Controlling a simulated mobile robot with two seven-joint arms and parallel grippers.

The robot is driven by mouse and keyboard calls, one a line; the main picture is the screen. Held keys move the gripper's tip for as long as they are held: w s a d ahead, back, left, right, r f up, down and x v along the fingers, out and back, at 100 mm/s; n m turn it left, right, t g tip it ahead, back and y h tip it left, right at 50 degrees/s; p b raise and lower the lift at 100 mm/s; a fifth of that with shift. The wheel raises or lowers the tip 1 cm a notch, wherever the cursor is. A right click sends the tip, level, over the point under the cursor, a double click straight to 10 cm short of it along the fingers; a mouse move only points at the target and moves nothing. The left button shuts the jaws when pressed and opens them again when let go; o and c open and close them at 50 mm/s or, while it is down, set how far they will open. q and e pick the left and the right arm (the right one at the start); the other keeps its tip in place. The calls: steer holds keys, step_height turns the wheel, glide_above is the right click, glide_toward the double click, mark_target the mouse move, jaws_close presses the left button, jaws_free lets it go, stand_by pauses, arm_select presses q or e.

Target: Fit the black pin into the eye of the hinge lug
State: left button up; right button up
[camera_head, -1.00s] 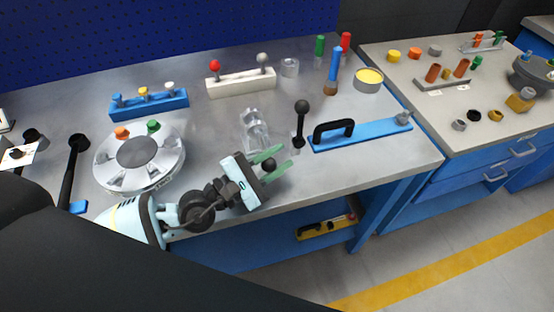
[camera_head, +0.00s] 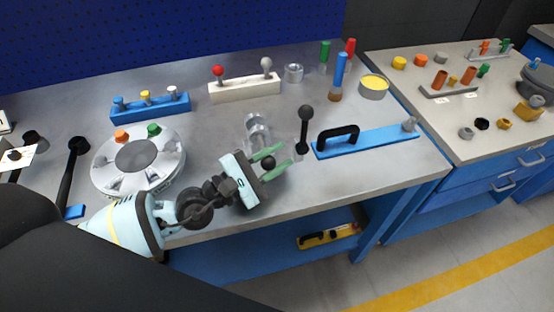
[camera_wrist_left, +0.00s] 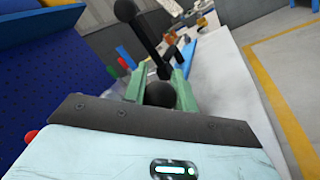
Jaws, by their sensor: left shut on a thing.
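My left gripper (camera_head: 283,156) has green fingers and is shut on the black pin (camera_head: 268,163), whose round black head shows between the fingers. The head also shows between the fingers in the left wrist view (camera_wrist_left: 160,94); the rest of the pin is hidden. The gripper is above the front part of the bench. A small grey lug (camera_head: 410,124), which may be the hinge lug, stands at the right end of a blue plate (camera_head: 375,141), well to the right of the gripper. I cannot make out its eye. My right gripper is not in view.
A black ball-topped lever (camera_head: 304,128) stands just beyond the fingertips and also shows in the left wrist view (camera_wrist_left: 145,38). A shiny metal fitting (camera_head: 257,130) is behind the gripper. A round grey fixture (camera_head: 173,167) is to the left. A black handle (camera_head: 337,133) rises from the blue plate.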

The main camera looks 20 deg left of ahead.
arm_select(q)
steer(key=shift+w+a+r+b, duration=0.1)
steer(key=shift+w+a+b, duration=0.1)
steer(key=shift+w+b, duration=0.1)
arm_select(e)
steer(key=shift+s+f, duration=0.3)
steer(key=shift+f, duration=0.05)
